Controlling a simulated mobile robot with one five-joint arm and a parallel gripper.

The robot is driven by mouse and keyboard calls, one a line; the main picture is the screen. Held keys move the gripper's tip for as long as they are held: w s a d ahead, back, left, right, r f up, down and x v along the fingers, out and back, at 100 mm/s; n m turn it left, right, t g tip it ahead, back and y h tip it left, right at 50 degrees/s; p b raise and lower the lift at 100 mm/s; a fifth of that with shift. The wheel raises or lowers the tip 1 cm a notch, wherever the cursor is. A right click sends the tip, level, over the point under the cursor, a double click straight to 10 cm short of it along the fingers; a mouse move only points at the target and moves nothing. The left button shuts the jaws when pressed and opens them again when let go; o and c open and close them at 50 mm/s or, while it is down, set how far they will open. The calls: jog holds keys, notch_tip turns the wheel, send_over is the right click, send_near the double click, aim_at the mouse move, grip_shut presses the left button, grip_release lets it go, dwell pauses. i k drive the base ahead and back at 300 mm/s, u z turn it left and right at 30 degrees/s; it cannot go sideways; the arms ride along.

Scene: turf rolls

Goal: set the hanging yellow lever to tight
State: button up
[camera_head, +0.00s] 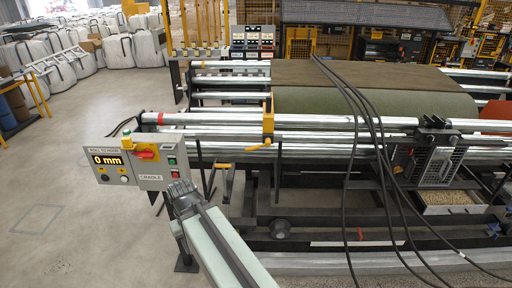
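A yellow upright lever-like part (268,118) hangs over the front metal rollers near the picture's middle. A yellow crank-like handle (258,148) juts left from its lower end. A smaller yellow grip (222,165) sits lower left on a dark rod. I cannot tell which of these the task means, and no tight marking is legible. My arm reaches up from the bottom edge, and my gripper (181,190) is at its far end, just below the control box. It is left of the yellow parts and appears apart from them. Its fingers are too small and dark to read.
The grey control box (150,176) reads "0 mm" and "CRADLE", with a red switch and buttons. Black cables (362,130) hang across the machine's right half. A green-brown turf sheet (370,85) lies over the rollers.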

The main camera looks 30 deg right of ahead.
aim_at(268, 141)
jog(key=z, duration=0.05)
jog(key=i, duration=2)
jog(key=u, duration=0.05)
